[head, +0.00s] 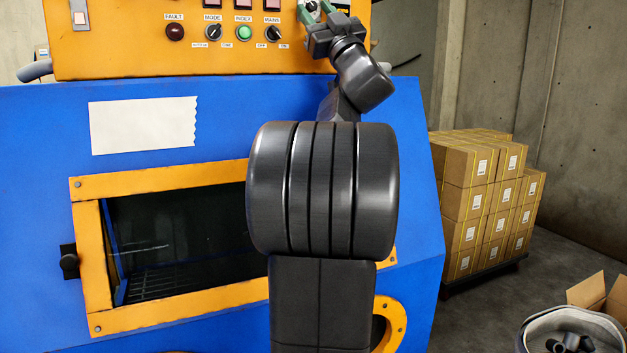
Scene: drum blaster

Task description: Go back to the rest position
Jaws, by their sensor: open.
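My gripper (314,10) is at the top of the head view, in front of the right part of the orange control panel (130,45). Its jaws are open. The fingertips are close to the panel face, and I cannot tell whether they touch it. A pale green part shows between or at the fingers. My arm rises through the middle of the view and hides part of the blue machine (180,110) and its window.
The panel carries a red FAULT lamp (175,32), a MODE knob (213,32), a green INDEX button (243,33) and a MAINS knob (273,34). Stacked cartons (470,200) stand right. A round bin (570,330) holds dark parts at lower right, by an open box (598,293).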

